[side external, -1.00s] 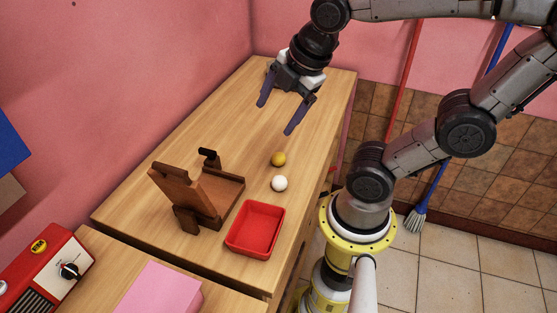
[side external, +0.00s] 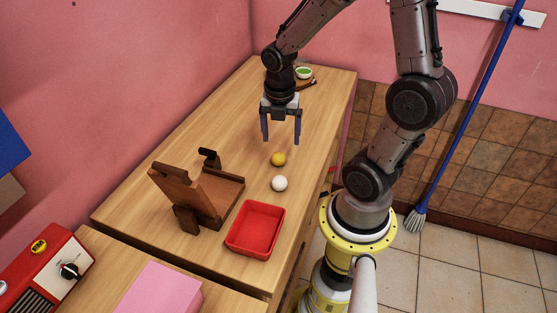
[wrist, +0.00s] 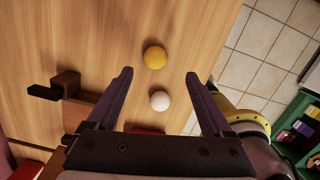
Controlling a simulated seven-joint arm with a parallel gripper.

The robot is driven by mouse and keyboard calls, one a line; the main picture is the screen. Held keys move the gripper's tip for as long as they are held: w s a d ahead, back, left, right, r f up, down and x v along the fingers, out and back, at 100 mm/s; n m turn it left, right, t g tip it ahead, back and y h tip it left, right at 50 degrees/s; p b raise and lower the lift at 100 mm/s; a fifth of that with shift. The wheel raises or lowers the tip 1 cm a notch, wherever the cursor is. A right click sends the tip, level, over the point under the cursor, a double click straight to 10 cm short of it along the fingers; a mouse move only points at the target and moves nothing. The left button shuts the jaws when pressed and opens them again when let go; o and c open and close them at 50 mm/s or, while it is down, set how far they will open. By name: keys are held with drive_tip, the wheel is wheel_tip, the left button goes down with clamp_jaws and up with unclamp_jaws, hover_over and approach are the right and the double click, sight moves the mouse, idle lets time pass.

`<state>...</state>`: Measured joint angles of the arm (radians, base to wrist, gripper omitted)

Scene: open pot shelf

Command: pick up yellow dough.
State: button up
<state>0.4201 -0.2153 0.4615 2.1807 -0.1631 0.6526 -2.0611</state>
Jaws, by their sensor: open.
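The yellow dough (side external: 278,159) is a small ball on the wooden table, just behind a white ball (side external: 280,184) in the side view. In the wrist view the yellow dough (wrist: 155,57) lies beyond the white ball (wrist: 159,100), with a gap between them. My gripper (side external: 281,142) points down above the table, open and empty, a little behind and above the yellow dough. In the wrist view its two fingers (wrist: 160,75) are spread wide on either side of the balls, touching neither.
A red tray (side external: 233,243) sits in front of the white ball. A brown wooden press (side external: 215,187) with a black handle stands at the left. A small bowl with green contents (side external: 304,72) is at the back of the table. Bare wood surrounds the dough.

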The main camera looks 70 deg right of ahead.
sight(278, 159)
drive_tip(key=shift+w+d+f, duration=0.1)
drive_tip(key=shift+w+f, duration=0.05)
drive_tip(key=shift+f, duration=1.1)
drive_tip(key=shift+w+d+f, duration=0.1)
drive_tip(key=shift+w+f, duration=0.1)
drive_tip(key=shift+f, duration=1.1)
drive_tip(key=shift+w+d+f, duration=0.1)
drive_tip(key=shift+w+f, duration=0.05)
drive_tip(key=shift+f, duration=1.1)
clamp_jaws()
drive_tip(key=shift+r, duration=0.1)
